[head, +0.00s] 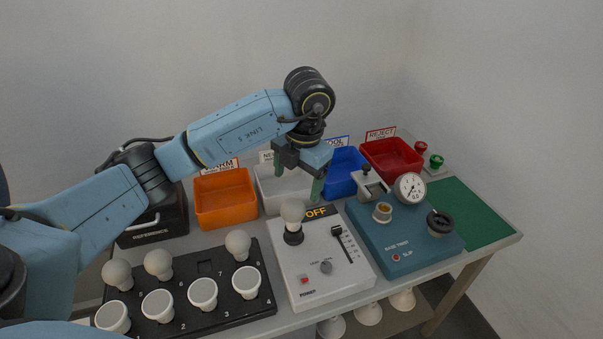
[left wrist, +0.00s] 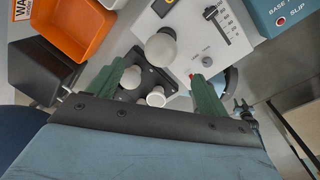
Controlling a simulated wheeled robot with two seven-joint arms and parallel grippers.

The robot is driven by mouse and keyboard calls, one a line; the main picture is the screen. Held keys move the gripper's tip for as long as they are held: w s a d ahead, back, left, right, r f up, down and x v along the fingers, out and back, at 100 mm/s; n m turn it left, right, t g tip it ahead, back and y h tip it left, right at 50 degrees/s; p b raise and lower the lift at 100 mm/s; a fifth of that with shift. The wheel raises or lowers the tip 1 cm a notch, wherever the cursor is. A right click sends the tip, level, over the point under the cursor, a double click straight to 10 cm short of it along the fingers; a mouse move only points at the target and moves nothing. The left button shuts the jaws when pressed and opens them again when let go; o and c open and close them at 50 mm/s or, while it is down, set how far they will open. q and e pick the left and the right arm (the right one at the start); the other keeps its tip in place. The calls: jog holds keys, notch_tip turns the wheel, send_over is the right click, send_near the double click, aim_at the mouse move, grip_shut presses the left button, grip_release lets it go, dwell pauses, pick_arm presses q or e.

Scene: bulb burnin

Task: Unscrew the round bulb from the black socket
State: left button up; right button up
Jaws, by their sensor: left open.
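The round white bulb (head: 293,212) stands upright in the black socket (head: 293,238) on the white power unit (head: 325,262). It also shows in the left wrist view (left wrist: 160,48), with part of the black socket (left wrist: 163,7) beyond it. My left gripper (head: 298,184) is open and empty, with its green fingers apart, above and behind the bulb in the head view. In the left wrist view the bulb appears between the lines of the two fingers (left wrist: 158,70), beyond their tips, with no visible contact.
A black tray (head: 215,313) with several bulbs lies left of the unit. Orange (head: 226,200), white, blue (head: 342,178) and red (head: 392,160) bins line the back. A teal tester (head: 410,245) with a dial stands right. A green mat (head: 470,212) is bare.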

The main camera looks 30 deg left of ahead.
aim_at(294, 203)
pick_arm(q)
jog(key=f, duration=0.7)
jog(key=a+f, duration=0.1)
jog(key=f, duration=0.2)
jog(key=shift+a+f, duration=0.1)
jog(key=shift+f, duration=0.25)
jog(key=shift+a+f, duration=0.1)
jog(key=shift+f, duration=0.6)
